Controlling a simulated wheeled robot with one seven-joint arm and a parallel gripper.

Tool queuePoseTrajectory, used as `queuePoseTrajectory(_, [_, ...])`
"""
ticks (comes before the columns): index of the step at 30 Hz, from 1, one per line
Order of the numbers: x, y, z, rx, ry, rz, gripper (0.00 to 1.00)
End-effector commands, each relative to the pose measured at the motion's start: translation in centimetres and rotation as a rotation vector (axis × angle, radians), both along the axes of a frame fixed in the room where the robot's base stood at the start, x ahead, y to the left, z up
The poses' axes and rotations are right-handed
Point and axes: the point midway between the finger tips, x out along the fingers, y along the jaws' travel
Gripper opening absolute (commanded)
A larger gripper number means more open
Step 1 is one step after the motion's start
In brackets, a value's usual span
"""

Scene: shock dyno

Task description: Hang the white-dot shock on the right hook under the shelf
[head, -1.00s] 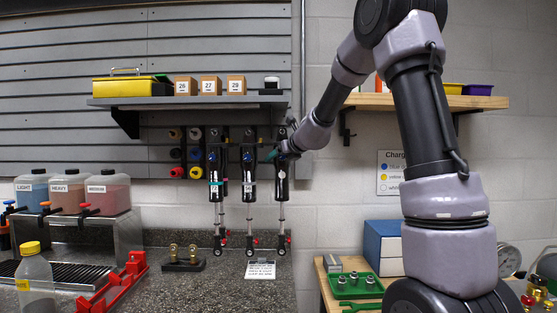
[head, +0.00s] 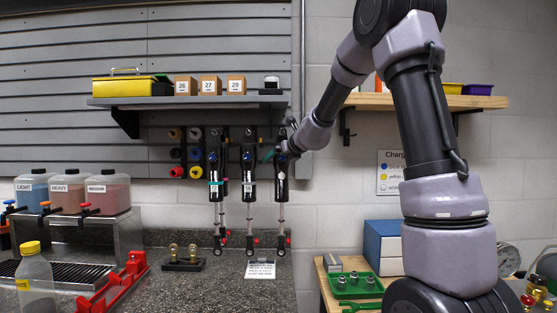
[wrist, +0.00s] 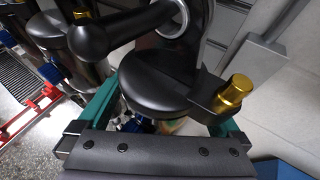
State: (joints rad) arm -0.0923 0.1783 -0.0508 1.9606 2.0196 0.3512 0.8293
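Three black shocks hang in a row under the grey shelf (head: 190,101): a left one with a teal band (head: 215,188), a middle one (head: 249,172) and a right one (head: 281,188). The right shock bears a small pale mark that could be the white dot; it is too small to be sure. It hangs upright at the shelf's right end; its hook is hidden. My gripper (head: 277,154) is at its upper body. In the wrist view, the teal fingers (wrist: 165,112) stand wide apart on either side of a black shock part (wrist: 160,80) and look open.
The middle shock hangs close to the left of my gripper. A wall and a wooden shelf (head: 425,102) lie to the right. A white card (head: 260,270) lies on the counter below. A red stand (head: 115,285) and a bottle (head: 35,275) are at front left.

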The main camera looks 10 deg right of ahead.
Motion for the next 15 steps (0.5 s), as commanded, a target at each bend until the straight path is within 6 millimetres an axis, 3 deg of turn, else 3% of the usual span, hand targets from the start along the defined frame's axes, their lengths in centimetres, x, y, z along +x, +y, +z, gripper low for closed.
queuePoseTrajectory(7, [-1.3,-0.5,0.5,-0.001,0.002,-0.001,1.00])
queuePoseTrajectory(15, [-6.1,-2.1,2.7,-0.002,-0.002,0.000,1.00])
